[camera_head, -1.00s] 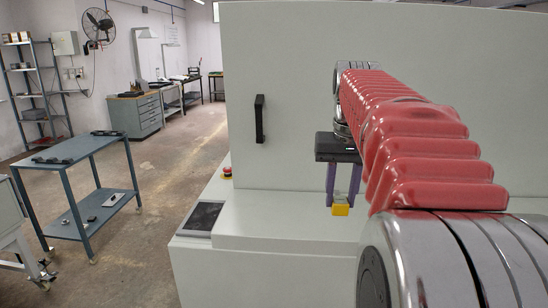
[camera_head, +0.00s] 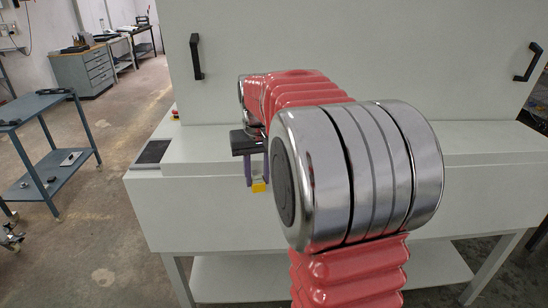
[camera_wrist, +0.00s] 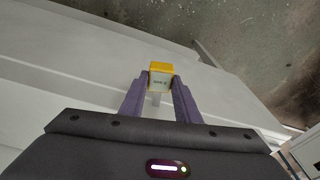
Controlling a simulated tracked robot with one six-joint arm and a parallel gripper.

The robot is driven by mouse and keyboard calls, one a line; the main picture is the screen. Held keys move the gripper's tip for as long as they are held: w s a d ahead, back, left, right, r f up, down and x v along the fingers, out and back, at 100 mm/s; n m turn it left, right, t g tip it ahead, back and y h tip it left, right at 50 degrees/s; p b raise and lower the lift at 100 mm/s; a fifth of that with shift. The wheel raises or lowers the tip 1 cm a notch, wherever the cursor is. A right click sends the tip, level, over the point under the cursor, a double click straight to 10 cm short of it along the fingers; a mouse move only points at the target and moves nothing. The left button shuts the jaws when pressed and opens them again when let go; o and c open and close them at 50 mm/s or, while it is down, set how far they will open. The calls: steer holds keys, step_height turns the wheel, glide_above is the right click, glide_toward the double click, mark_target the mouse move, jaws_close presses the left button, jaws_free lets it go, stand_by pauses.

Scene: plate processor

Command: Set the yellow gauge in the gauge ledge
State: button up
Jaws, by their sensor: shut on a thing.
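The yellow gauge (camera_head: 259,187) is a small block held between the purple fingers of my gripper (camera_head: 257,180). In the wrist view the gauge (camera_wrist: 160,77) shows a yellow top edge and a pale labelled face, too small to read. My gripper (camera_wrist: 160,88) is shut on it there. In the head view the gauge hangs in front of the white machine's front face, below the counter's edge. My arm hides part of the counter and machine. I cannot make out the gauge ledge in either view.
The white machine (camera_head: 380,60) has a counter with a dark panel (camera_head: 152,152) at the left and black handles (camera_head: 196,56) above. A blue-grey table (camera_head: 40,108) stands at the left. A grey drawer cabinet (camera_head: 85,72) is at the back. Open floor lies at left.

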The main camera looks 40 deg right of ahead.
steer(key=a+f+n, duration=0.1)
steer(key=a+f, duration=0.6)
steer(key=f, duration=0.3)
steer(key=w+a+f+n, duration=0.1)
steer(key=a+f+n, duration=0.1)
steer(key=a+f, duration=0.6)
steer(key=a+f+n, duration=0.1)
steer(key=a+f, duration=0.6)
steer(key=f, duration=0.7)
steer(key=shift+w+a+f+n+y, duration=0.2)
steer(key=shift+w+a+n+y, duration=0.1)
steer(key=shift+y, duration=0.1)
steer(key=shift+s, duration=0.1)
